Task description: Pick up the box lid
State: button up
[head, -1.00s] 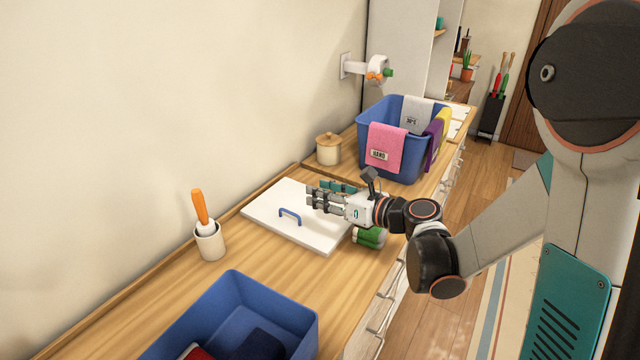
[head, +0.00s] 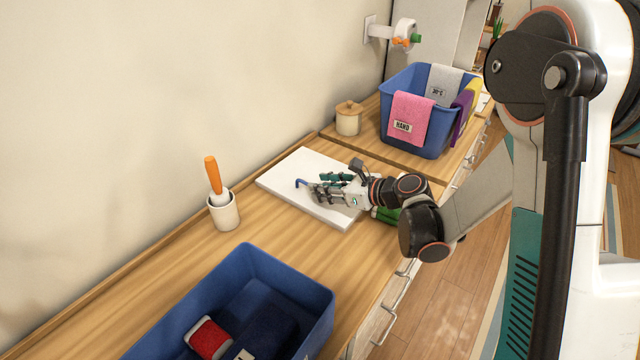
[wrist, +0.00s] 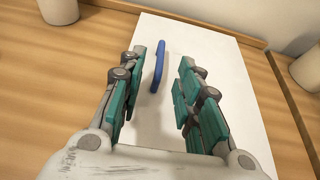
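The box lid (head: 285,179) is a flat white board with a blue handle, lying on the wooden counter. It also shows in the wrist view (wrist: 208,55). The blue handle (wrist: 158,66) stands up from the lid and lies between my finger lines, nearer the left finger. My gripper (head: 318,187) is over the lid beside the handle. In the wrist view my gripper (wrist: 166,72) has its fingers spread apart with nothing held. I cannot tell whether a finger touches the handle.
An open blue bin (head: 290,288) with a red item (head: 209,338) stands in front. A cup with an orange-handled brush (head: 224,212) is left of the lid. A lidded jar (head: 349,122) and a blue basket with cloths (head: 432,140) stand behind. A green object (head: 386,214) is beside my wrist.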

jog(key=b+x, duration=0.2)
jog(key=x, duration=0.3)
jog(key=shift+a+r, duration=0.1)
jog(key=shift+c, duration=0.6)
grip_shut()
